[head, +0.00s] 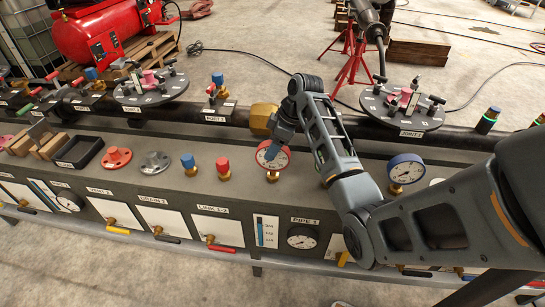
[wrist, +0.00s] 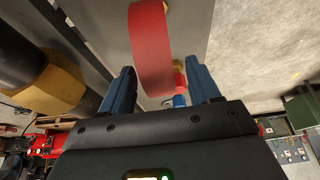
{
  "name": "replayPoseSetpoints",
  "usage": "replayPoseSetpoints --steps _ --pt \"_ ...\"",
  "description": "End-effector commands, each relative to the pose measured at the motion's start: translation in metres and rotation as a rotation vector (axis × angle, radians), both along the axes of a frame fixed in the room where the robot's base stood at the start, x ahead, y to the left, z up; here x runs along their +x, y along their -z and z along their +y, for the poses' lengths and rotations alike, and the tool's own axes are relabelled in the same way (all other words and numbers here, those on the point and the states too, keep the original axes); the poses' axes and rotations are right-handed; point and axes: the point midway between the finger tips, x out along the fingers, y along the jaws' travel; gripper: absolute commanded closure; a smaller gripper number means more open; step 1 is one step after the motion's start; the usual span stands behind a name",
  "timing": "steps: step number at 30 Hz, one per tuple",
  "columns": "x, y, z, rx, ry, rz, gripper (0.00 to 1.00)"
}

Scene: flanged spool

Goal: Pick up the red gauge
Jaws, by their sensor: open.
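The red gauge (head: 272,161) has a red rim and white dial and stands on the grey ledge, mid-picture in the head view. My gripper (head: 275,148) is at its top, and one blue-grey finger covers part of the dial. In the wrist view the gauge's red rim (wrist: 151,45) shows edge-on between the two spread fingers of my gripper (wrist: 160,68), nearer the left one. My gripper is open. Whether either finger touches the rim cannot be told.
A blue gauge (head: 405,170) stands to the right on the ledge. Red (head: 222,166) and blue (head: 188,162) valve caps stand to the left. A dark pipe with a brass nut (head: 262,118) runs just behind the red gauge.

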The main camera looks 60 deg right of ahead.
Motion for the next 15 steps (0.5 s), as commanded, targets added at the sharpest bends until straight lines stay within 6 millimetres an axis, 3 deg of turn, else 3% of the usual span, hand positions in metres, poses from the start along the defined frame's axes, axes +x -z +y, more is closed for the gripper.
replayPoseSetpoints --steps 5,12,15 --pt "0.006 0.016 0.003 -0.001 -0.001 0.001 0.38" --pt "0.007 0.018 0.003 -0.001 -0.001 0.0 0.38" --pt "0.007 0.018 0.003 -0.001 -0.001 0.0 0.46"
